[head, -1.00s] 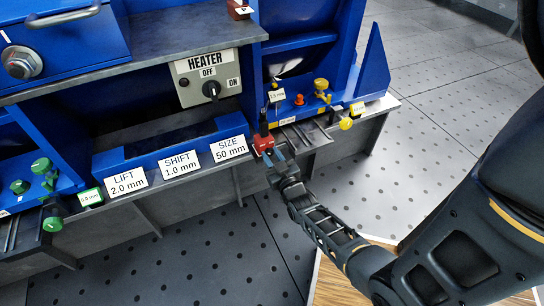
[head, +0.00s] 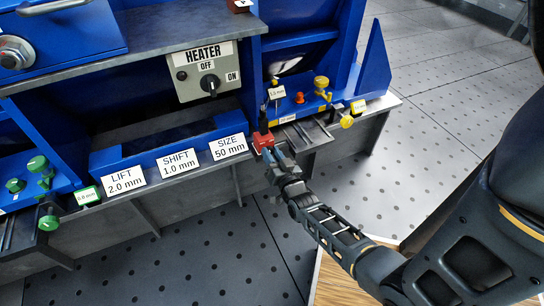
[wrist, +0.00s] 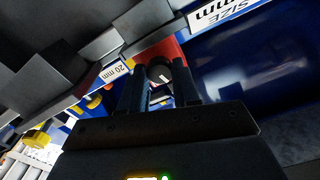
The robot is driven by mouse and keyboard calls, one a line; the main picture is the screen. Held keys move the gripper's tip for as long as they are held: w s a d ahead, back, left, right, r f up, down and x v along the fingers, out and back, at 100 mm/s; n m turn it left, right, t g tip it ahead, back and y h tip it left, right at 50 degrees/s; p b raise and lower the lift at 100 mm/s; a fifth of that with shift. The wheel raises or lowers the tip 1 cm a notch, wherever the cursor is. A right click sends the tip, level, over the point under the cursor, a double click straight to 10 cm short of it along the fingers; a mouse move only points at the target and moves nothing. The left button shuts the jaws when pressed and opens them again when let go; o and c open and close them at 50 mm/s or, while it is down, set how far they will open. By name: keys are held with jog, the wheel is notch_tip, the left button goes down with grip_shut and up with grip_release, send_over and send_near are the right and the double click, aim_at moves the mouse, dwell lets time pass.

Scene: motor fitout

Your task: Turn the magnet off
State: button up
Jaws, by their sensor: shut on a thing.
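The magnet is a small red block (head: 263,141) on the metal ledge, right of the SIZE 50 mm label. Its red body shows partly in the wrist view (wrist: 168,47), with a round black knob (wrist: 159,70) on its face. The knob carries a white mark. My gripper (head: 270,157) is at the front of the block, with its two fingers on either side of the knob and shut on it. In the head view the fingers hide the knob.
A grey HEATER switch (head: 209,84) is above and left. LIFT, SHIFT and SIZE labels (head: 228,147) line the ledge. Yellow knobs (head: 346,121) stand to the right and green knobs (head: 39,164) to the far left. The floor in front is clear.

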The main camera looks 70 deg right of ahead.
jog(key=m+b, duration=0.4)
jog(key=m, duration=0.7)
jog(key=shift+s, duration=0.1)
dwell(0.4)
jog(key=o, duration=1.1)
jog(key=shift+c, duration=0.2)
jog(key=p+v, duration=0.2)
jog(key=v, duration=0.5)
jog(key=shift+s+a, duration=0.2)
jog(key=shift+a, duration=0.1)
